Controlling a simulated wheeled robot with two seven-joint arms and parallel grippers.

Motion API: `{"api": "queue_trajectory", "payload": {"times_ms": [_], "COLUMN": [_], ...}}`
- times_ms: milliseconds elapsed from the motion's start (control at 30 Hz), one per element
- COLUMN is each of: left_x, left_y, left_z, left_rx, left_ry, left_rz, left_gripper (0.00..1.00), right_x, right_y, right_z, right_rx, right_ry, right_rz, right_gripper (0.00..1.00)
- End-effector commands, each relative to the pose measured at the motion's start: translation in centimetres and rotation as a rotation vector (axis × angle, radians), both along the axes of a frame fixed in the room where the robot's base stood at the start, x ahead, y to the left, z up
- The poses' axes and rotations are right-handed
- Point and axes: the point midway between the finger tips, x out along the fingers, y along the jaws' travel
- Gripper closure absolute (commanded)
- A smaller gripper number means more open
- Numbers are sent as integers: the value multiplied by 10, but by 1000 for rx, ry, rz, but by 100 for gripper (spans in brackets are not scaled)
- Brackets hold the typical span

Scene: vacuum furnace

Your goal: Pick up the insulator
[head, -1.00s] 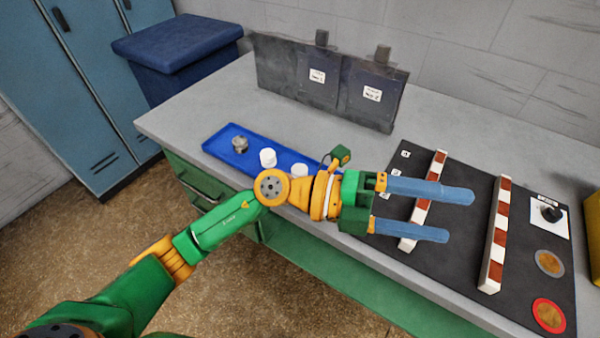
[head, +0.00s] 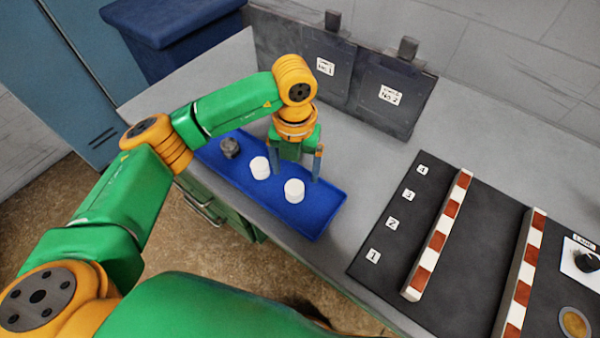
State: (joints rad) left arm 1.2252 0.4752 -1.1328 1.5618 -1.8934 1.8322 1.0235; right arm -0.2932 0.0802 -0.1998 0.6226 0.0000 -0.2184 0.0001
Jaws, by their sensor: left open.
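Two white round pieces, which look like insulators, stand in the blue tray (head: 322,222): one near its middle (head: 260,168) and one further right (head: 294,190). My left gripper (head: 296,164) points down over the tray, open and empty. Its two blue fingers are spread just behind the right white piece, one finger to each side of it in the picture. The left finger is close to the middle white piece. I cannot tell how high the fingertips are above the tray. My right gripper is not in view.
A grey metal part (head: 230,148) sits at the tray's left end. Dark panels (head: 395,92) stand upright behind the tray. To the right, a black mat (head: 470,265) carries red-and-white striped bars (head: 440,232) and a knob (head: 586,262). The grey tabletop between tray and mat is clear.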

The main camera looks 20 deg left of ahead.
Motion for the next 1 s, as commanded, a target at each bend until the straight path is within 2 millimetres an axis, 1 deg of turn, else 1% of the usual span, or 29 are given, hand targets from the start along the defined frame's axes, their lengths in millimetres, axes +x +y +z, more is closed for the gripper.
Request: {"api": "queue_trajectory", "payload": {"times_ms": [33,167,200,300,500,533,567,600,667,700,767,800,833,1000], "left_x": [-2,-6,-5,-5,-4,-4,-4,-4,-4,-4,-4,-4,-4,-4], "left_y": [0,-1,-1,-2,-2,-2,-2,-2,-2,-2,-2,-2,-2,-2], "left_z": [-3,-28,-38,-51,-53,-53,-53,-53,-53,-53,-53,-53,-53,-53], "left_rx": [0,0,-1,-2,-4,-4,-4,-4,-4,-4,-4,-4,-4,-4], "left_ry": [6,8,6,3,0,0,0,1,1,1,1,1,1,1], "left_rz": [0,-2,0,-2,-3,-3,-3,-3,-3,-3,-3,-3,-3,-3], "left_gripper": [13,13,13,13,13,18,26,37,53,64,80,91,99,100], "right_x": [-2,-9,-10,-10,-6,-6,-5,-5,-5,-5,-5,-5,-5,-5], "right_y": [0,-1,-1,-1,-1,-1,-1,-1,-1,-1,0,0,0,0], "right_z": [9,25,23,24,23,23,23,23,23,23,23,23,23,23], "right_rx": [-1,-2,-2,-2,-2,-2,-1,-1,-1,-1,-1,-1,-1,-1], "right_ry": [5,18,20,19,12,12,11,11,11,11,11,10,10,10], "right_rz": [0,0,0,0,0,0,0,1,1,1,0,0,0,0], "right_gripper": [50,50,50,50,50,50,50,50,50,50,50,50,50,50]}}
